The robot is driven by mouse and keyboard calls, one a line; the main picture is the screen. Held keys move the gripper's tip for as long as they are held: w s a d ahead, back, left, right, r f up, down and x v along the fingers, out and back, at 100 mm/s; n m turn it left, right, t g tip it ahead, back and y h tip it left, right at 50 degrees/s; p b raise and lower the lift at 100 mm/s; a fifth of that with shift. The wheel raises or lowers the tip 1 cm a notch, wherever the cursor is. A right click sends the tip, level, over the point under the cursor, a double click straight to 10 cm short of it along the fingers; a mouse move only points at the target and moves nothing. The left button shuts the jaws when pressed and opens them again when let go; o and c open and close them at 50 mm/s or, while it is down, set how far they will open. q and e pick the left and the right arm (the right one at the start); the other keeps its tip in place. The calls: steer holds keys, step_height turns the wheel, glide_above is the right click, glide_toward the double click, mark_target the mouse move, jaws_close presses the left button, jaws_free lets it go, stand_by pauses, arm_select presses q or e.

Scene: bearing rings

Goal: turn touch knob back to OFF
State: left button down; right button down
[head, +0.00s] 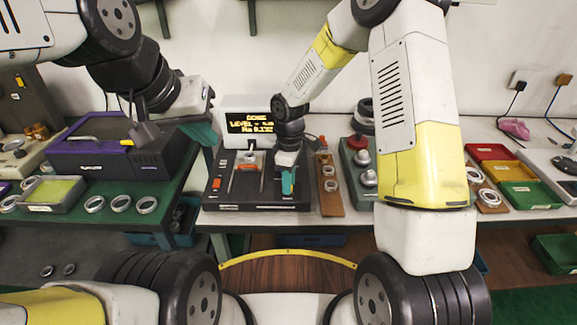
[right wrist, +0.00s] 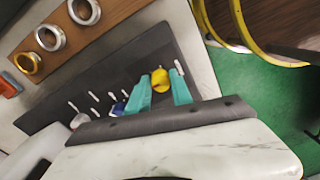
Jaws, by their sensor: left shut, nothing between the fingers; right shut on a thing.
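The black test device (head: 258,195) sits at the front of the middle table, with a small display (head: 250,123) behind it. Its yellow lettering seems to read DONE with a level line; the rest is too small to read. My right gripper (head: 288,184) is at the device's front right corner. In the right wrist view its teal fingers stand either side of the yellow touch knob (right wrist: 161,79) and are shut on it. The knob's OFF mark cannot be made out. My left gripper (head: 204,132) is shut and empty, raised left of the device.
A wooden strip with rings (head: 329,190) lies right of the device. A purple-black machine (head: 110,158) and several loose rings (head: 121,204) are on the green left table. Coloured trays (head: 500,172) stand at the right. A ring or part sits on the device's orange-edged fixture (head: 247,168).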

steer(key=shift+w+n, duration=0.1)
steer(key=shift+n, duration=0.5)
steer(key=c, duration=1.1)
jaws_free()
steer(key=shift+c, duration=0.2)
steer(key=shift+w+r, duration=0.1)
steer(key=shift+r, duration=3.85)
steer(key=shift+r, duration=0.1)
